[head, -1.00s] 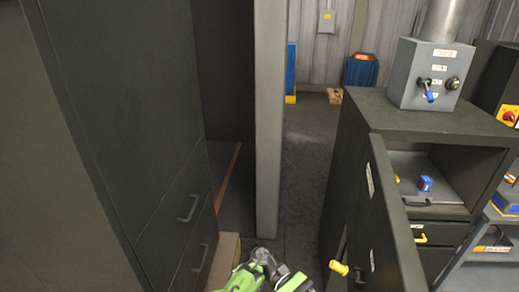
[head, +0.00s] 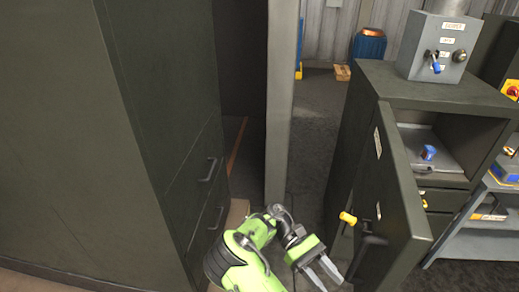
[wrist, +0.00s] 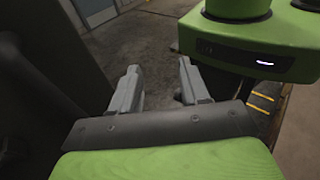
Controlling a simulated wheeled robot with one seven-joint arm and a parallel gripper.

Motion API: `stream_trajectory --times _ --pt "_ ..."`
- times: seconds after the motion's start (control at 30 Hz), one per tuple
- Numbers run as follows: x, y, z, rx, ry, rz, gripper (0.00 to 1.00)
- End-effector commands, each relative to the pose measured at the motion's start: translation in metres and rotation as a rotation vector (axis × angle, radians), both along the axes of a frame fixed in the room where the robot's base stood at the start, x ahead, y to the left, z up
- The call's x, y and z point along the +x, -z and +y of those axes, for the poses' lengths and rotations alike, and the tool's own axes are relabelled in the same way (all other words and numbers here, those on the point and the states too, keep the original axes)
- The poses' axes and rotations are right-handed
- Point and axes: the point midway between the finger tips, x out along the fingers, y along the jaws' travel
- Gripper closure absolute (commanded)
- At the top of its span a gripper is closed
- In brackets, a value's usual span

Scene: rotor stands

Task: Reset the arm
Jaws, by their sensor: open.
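My green arm reaches up from the bottom of the head view, with my gripper (head: 326,274) at its end, low in the middle. The two grey fingers are apart with nothing between them. In the wrist view my gripper (wrist: 160,90) also shows its fingers spread over bare dark floor.
A tall dark cabinet (head: 165,120) with drawer handles fills the left. A grey upright panel (head: 280,110) stands in the middle. The right cabinet carries a grey switch box (head: 437,45) and holds a blue item (head: 428,152). Floor (head: 315,125) is clear between them.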

Motion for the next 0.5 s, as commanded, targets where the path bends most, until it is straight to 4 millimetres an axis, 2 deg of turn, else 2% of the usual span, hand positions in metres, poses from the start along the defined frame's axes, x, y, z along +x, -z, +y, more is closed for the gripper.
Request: stream_trajectory --times 0.27,0.5 --pt "-0.007 -0.035 -0.017 0.154 0.095 -0.184 0.55" --pt "-0.028 -0.080 -0.029 0.352 0.205 -0.538 0.55"
